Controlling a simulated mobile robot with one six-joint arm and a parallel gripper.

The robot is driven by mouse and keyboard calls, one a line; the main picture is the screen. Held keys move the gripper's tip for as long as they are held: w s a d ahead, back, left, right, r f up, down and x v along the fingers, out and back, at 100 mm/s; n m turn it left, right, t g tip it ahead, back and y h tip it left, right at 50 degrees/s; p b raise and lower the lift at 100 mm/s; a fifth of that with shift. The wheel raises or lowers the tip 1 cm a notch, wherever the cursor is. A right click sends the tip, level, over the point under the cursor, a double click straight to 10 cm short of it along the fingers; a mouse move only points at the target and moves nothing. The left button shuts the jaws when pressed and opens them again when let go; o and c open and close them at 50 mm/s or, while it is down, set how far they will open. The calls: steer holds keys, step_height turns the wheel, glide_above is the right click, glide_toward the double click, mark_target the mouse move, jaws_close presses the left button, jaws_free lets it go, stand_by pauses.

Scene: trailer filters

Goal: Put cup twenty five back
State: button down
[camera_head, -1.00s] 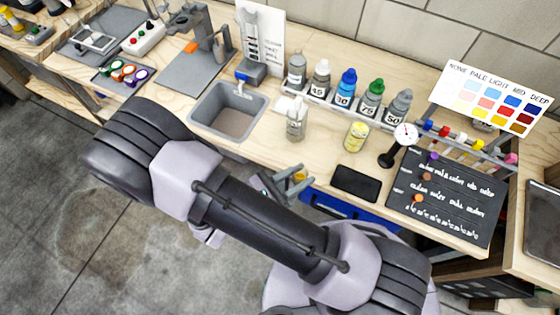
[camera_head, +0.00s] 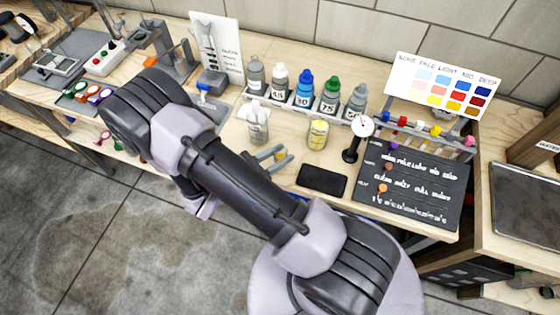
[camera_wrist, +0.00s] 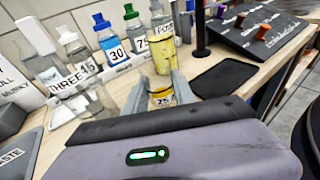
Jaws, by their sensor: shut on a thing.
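The cup's underside and contents are hidden.
Behind stand several capped bottles, including one with a blue cap (camera_head: 304,90).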

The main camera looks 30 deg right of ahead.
steer(key=f, duration=0.1)
steer(key=f+b, duration=0.2)
steer(key=f, duration=0.1)
steer(key=shift+w+d, duration=0.2)
steer(key=shift+w, duration=0.05)
steer(key=shift+r, duration=0.25)
steer(key=shift+f, duration=0.1)
steer(key=c, duration=1)
jaws_free()
steer(key=shift+c, duration=0.2)
